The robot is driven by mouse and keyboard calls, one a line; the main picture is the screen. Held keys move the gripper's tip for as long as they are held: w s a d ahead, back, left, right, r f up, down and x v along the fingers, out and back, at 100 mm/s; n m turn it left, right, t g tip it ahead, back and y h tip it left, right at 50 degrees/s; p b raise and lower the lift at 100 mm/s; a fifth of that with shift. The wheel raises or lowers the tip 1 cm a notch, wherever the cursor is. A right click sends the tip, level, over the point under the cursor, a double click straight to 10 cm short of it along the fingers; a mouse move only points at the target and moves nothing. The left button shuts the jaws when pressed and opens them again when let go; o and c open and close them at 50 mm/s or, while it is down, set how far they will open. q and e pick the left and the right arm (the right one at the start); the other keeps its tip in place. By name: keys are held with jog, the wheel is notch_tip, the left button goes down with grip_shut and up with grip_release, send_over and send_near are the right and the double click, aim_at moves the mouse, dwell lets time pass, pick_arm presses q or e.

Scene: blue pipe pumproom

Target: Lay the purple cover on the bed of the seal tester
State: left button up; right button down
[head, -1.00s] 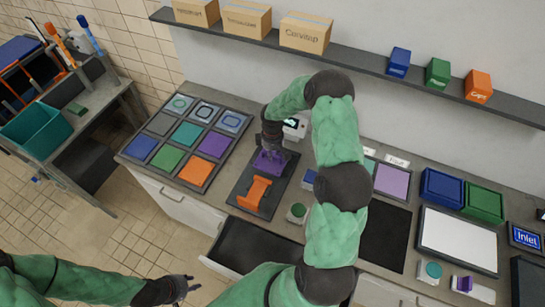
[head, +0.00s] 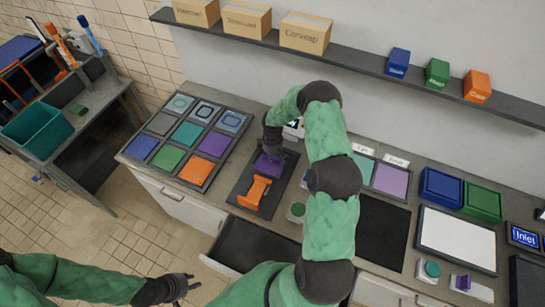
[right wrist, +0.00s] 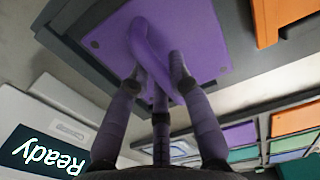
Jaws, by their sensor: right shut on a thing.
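The purple cover (head: 268,165) is a flat plate with a raised handle. It is at the far part of the seal tester's dark bed (head: 241,187); I cannot tell whether it rests on it. My right gripper (head: 271,149) is shut on the cover's handle; in the right wrist view the fingers (right wrist: 155,75) close around the handle of the cover (right wrist: 200,35). An orange part (head: 253,193) sits on the nearer half of the bed. The tester's screen reads "Ready" (right wrist: 45,155) in the right wrist view. My left gripper (head: 182,287) is empty and open, low at the front.
A rack of coloured square plates (head: 187,144) lies left of the tester. An open drawer (head: 258,247) juts out below the counter front. A black mat (head: 383,232), a white panel (head: 457,239) and blue and green trays (head: 441,187) lie right. Boxes stand on the shelf (head: 365,66) above.

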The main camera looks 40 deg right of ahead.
jog(key=shift+f, duration=0.15)
jog(key=c, duration=1.1)
grip_release()
jog(key=shift+c, duration=0.2)
notch_tip(320, 180, up, 12)
jog(key=shift+r+b, duration=0.2)
jog(key=shift+b, duration=0.1)
